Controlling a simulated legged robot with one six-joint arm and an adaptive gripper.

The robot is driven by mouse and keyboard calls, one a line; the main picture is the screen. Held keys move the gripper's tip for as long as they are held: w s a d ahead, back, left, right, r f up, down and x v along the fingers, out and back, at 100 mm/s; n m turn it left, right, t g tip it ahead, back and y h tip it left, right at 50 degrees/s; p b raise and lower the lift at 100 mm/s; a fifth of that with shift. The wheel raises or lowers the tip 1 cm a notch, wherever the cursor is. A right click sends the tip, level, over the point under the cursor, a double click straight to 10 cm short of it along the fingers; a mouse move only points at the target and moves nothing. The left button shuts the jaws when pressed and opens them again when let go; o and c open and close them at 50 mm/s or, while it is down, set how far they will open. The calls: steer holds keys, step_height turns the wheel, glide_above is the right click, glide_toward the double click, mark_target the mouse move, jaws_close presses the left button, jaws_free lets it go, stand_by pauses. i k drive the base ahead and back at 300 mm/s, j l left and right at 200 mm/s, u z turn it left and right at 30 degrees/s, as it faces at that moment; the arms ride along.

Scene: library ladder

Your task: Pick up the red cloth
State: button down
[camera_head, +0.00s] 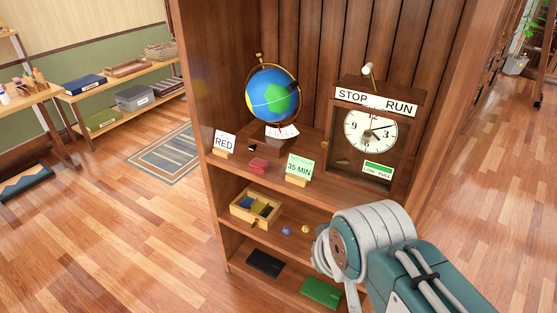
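A small red folded cloth (258,165) lies on the upper shelf (322,186), near its front edge. It is between the white "RED" card (225,142) on its left and the green "35 MIN" card (298,168) on its right. The cloth looks flat and uncovered. My arm comes in from the lower right, in front of the bookcase, with its joint right of and below the cloth. My gripper is not visible, and nothing of mine touches the cloth.
A globe (273,95) stands behind the cloth, and a clock box (370,135) stands to the right. The lower shelf holds a wooden tray (238,211) and small balls. Black (265,263) and green (321,292) items lie at the bottom. The floor left of the bookcase is open.

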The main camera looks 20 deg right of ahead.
mark_target(260, 166)
steer(key=i+j+z, duration=0.1)
steer(key=z, duration=0.25)
steer(key=i+j+z, duration=0.15)
steer(key=z, duration=0.25)
steer(key=i+j+z, duration=0.1)
steer(key=z, duration=0.25)
steer(key=i+j+z, duration=0.1)
steer(key=j, duration=0.3)
steer(key=i+j, duration=0.15)
steer(key=j, duration=0.3)
steer(key=i+j+z, duration=0.15)
steer(key=j, duration=0.75)
steer(key=i+j+z, duration=0.15)
steer(key=j, duration=0.3)
